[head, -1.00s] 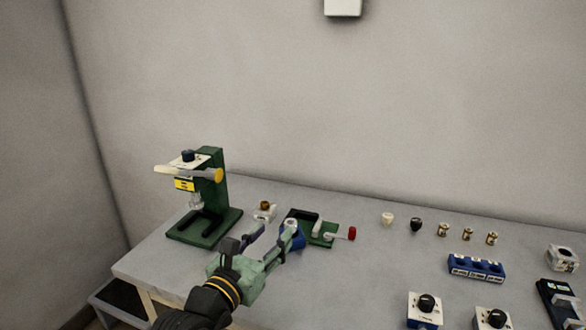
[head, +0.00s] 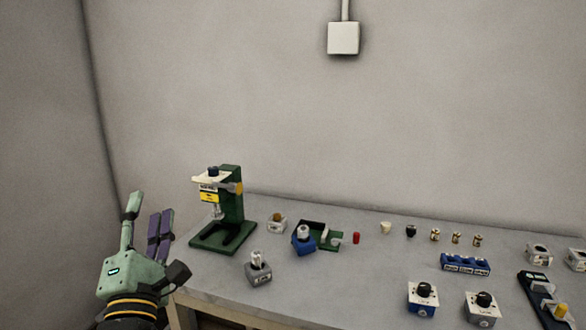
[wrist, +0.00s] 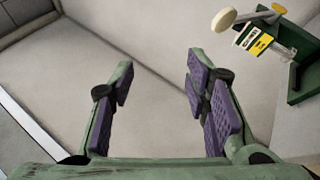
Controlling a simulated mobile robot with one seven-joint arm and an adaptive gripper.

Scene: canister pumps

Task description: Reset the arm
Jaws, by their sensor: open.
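My gripper (head: 148,212) is raised at the left edge of the grey bench, fingers pointing up. Its two fingers with purple pads stand apart in the wrist view (wrist: 158,85), with nothing between them. The green press (head: 231,205) with a yellow label stands on the bench to the right of my gripper, apart from it. It also shows at the upper right of the wrist view (wrist: 305,75).
A green fixture (head: 325,242), a red piece (head: 356,238), a blue rack (head: 465,264) and two dial boxes (head: 422,298) (head: 482,308) lie further right. The bench (head: 360,285) has bare patches between them.

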